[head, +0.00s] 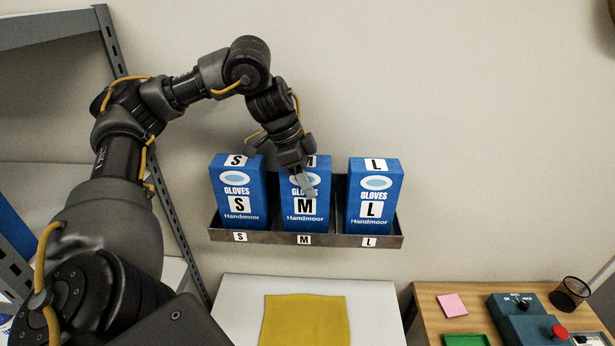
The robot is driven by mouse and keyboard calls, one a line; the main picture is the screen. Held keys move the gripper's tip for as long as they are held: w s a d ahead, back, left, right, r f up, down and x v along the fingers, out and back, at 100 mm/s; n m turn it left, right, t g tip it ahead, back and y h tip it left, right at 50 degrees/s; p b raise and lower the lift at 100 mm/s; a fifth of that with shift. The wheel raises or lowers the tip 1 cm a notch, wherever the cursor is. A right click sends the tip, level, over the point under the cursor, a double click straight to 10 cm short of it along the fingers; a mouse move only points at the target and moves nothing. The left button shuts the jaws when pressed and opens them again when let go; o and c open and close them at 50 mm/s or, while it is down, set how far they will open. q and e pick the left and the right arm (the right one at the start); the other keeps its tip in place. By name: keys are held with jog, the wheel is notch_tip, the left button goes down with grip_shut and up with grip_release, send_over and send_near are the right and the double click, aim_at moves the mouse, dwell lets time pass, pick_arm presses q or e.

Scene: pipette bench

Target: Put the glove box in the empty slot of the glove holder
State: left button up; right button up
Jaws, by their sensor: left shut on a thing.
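The glove holder (270,239) is a dark metal tray on the wall with slots labelled S, M and L. A blue S glove box (237,190) stands in the left slot and a blue L glove box (373,192) in the right slot. The blue M glove box (304,222) stands upright in the middle slot, between the other two. My left gripper (307,187) reaches down from above and is shut on the M box at its upper front. The gripper hides part of that box's top and its logo. My right gripper is not in view.
A white surface with a yellow cloth (305,320) lies below the holder. A wooden desk (432,301) at right carries a pink note (452,305), a blue device with a red button (530,322) and a mesh cup (570,293). A metal shelf frame (170,215) stands at left.

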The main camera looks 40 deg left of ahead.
pick_arm(q)
jog(key=shift+f, duration=0.1)
jog(key=o, duration=1.7)
jog(key=shift+c, duration=0.2)
jog(key=shift+v, duration=6.15)
jog(key=shift+s, duration=0.1)
jog(key=shift+d, duration=0.15)
